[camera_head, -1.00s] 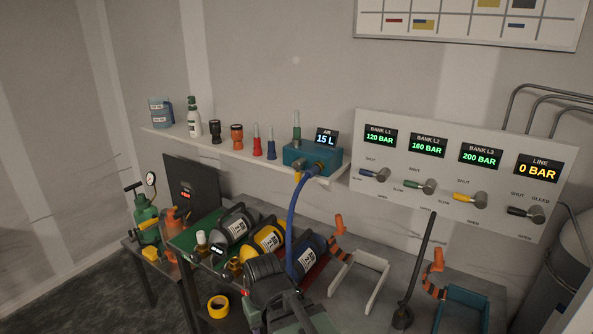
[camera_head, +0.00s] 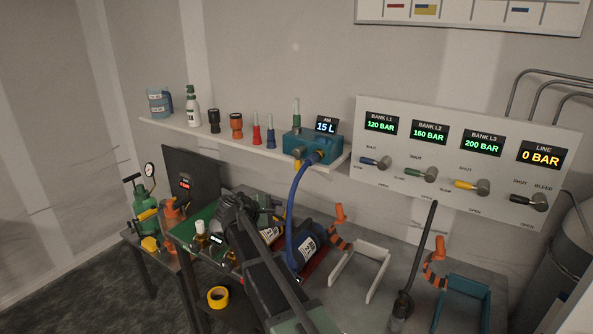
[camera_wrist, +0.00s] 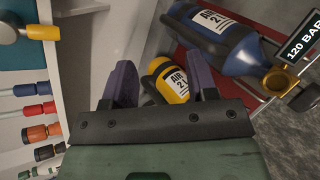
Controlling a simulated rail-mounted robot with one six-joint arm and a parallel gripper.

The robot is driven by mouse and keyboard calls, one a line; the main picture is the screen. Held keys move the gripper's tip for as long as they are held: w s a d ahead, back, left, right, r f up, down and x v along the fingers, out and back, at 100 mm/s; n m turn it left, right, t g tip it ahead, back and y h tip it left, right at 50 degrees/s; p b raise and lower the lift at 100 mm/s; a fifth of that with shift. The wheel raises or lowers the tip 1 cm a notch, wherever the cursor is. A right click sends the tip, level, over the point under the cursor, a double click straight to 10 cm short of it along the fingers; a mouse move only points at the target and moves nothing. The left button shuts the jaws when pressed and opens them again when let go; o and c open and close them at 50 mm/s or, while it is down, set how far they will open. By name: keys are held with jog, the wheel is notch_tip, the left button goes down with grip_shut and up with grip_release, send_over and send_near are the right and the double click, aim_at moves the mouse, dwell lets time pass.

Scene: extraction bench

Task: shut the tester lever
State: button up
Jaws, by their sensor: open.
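My gripper (camera_head: 235,203) is below and left of the box, in front of the bench cylinders. In the wrist view my gripper (camera_wrist: 164,84) is open and empty, its dark fingers apart and clear of the lever.
A blue hose (camera_head: 291,210) arches from the box down to a blue cylinder (camera_head: 307,249). A yellow cylinder (camera_wrist: 168,80) shows beyond my fingers. Several coloured fittings (camera_head: 255,135) stand on the shelf (camera_head: 225,142). The valve panel (camera_head: 450,170) is to the right; its line display reads 0 BAR.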

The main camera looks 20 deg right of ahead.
aim_at(295, 166)
jog(key=w+d+r+n+t+h, duration=0.1)
jog(key=w+r+n+t+h, duration=0.3)
jog(key=w+r+n, duration=0.55)
jog(key=shift+n+g+h, duration=0.4)
jog(key=shift+n+h, duration=0.1)
jog(key=shift+n, duration=0.45)
jog(key=x, duration=0.3)
jog(key=s+f+x, duration=0.1)
jog(key=x, duration=0.6)
jog(key=shift+s+d+f, duration=0.15)
jog(key=shift+s+d, duration=0.15)
jog(key=shift+d, duration=0.3)
jog(key=c, duration=0.9)
